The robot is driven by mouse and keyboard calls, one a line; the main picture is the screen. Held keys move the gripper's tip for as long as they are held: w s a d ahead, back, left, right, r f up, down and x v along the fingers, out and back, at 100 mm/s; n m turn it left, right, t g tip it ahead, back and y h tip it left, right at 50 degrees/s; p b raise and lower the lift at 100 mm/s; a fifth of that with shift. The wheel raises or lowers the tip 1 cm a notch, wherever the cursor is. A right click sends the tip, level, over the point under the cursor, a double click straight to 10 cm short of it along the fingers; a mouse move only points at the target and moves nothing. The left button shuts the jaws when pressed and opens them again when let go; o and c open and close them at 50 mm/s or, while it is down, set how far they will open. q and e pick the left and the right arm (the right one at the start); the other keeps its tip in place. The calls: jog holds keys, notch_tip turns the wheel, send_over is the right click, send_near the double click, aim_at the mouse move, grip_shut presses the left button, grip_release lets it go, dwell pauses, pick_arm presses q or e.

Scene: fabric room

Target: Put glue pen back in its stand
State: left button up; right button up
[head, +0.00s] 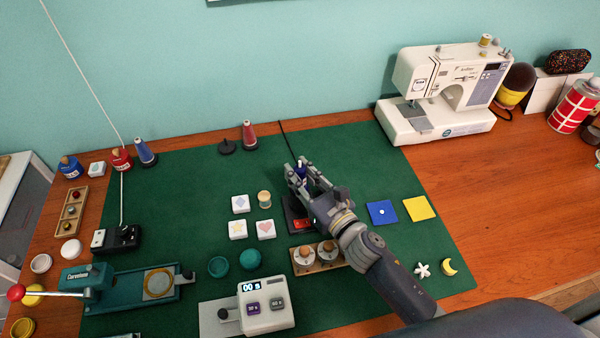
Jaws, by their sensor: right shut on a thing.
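My right gripper (300,166) reaches in from the lower right and is shut on the glue pen (301,173), a small dark blue and white piece showing between the fingers. A thin dark cord rises behind it. The black stand (292,216) with a red display sits on the green mat just below the gripper in the picture. My gripper and wrist hide part of the stand, so I cannot tell whether the pen touches it. My left gripper is not in view.
White tiles (238,229) lie left of the stand. A wooden holder with two stamps (327,250) and a white timer device (265,307) are in front. Blue (382,212) and yellow (421,209) squares lie right. A sewing machine (440,90) stands behind right. Bare green mat (190,205) lies left.

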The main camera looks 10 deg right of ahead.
dwell(0.4)
jog(key=o, duration=1)
jog(key=shift+o, duration=0.2)
jog(key=v, duration=1.2)
